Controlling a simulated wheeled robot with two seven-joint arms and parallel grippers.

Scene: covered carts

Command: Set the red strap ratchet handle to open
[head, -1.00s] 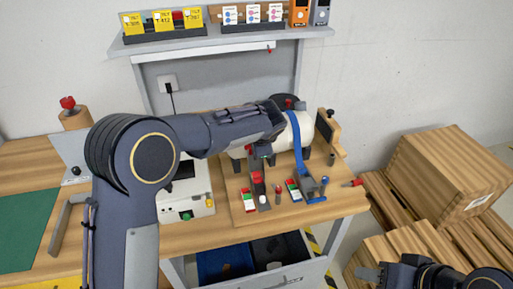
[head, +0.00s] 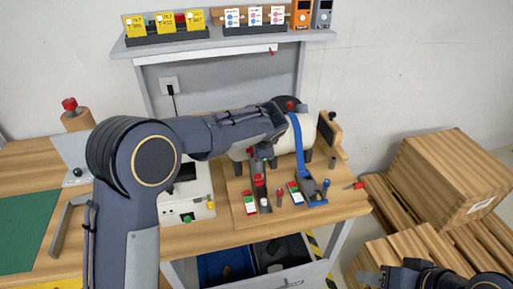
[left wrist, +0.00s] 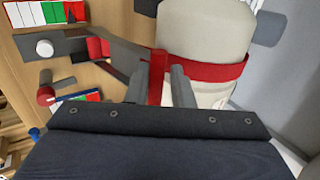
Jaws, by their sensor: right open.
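The red strap (left wrist: 205,66) wraps the pale cylinder (left wrist: 205,28) in the left wrist view. Its dark ratchet (head: 258,183), with red webbing, lies in front of the cylinder (head: 285,140) in the head view. My left gripper (left wrist: 160,88) is at the strap beside the ratchet's dark bars (left wrist: 118,48). Its grey fingers stand apart, one on each side of a red strip; whether they press on it is unclear. My right gripper (head: 369,277) is open and empty at the bottom right, far from the strap.
A blue strap (head: 298,145) with its own ratchet (head: 312,192) is right of the red one. Red-green labels (head: 250,204) and small knobs stand close by. A white box (head: 185,205) is to the left. Wooden crates (head: 450,175) stand at the right.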

